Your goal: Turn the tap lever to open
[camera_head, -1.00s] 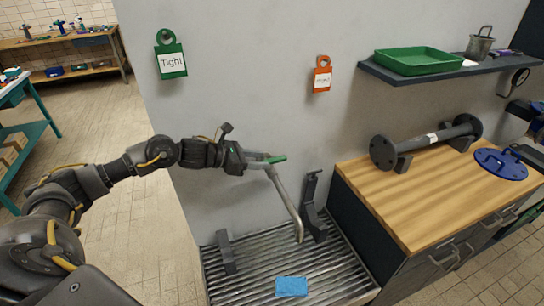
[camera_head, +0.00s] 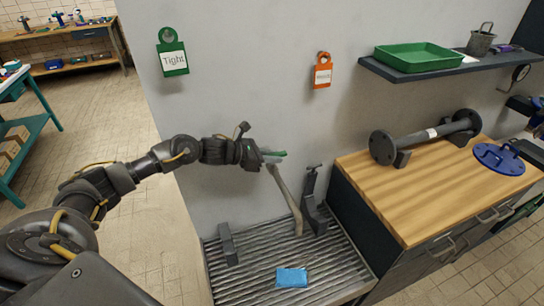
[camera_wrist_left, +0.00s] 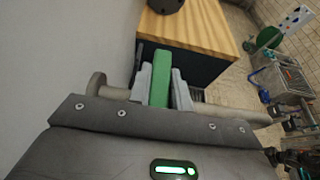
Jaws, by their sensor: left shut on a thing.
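The tap is a grey metal pipe with a long spout (camera_head: 287,195) that slopes down from the wall over a ribbed drain grate. The tap body (camera_wrist_left: 115,93) runs crosswise behind the fingers there.
The ribbed grate (camera_head: 250,270) holds a blue cloth-like piece (camera_head: 291,277) and two dark brackets (camera_head: 228,244). A wooden-topped cabinet (camera_head: 425,190) with a flanged pipe (camera_head: 425,137) stands to the right. A green "Tight" tag (camera_head: 173,58) and an orange tag (camera_head: 322,72) hang on the wall.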

